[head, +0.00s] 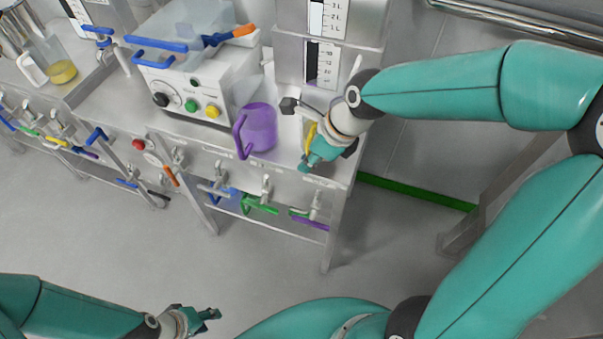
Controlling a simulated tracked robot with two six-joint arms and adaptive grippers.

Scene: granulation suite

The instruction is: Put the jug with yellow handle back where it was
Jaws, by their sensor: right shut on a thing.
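The jug's yellow handle (311,136) shows at the right end of the steel bench, beside my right gripper (318,156). My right gripper is shut on the jug with the yellow handle; my wrist and arm hide most of the jug's body. I cannot tell whether its base touches the bench. My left gripper (208,315) is low in the view, over the floor and away from the bench. It holds nothing that I can see, and its jaw opening is unclear.
A purple jug (260,127) stands just left of my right gripper. A white machine (190,90) with coloured knobs stands further left. Steel units with level scales (322,65) rise behind. Valves with coloured handles (260,205) line the bench front. The floor in front is clear.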

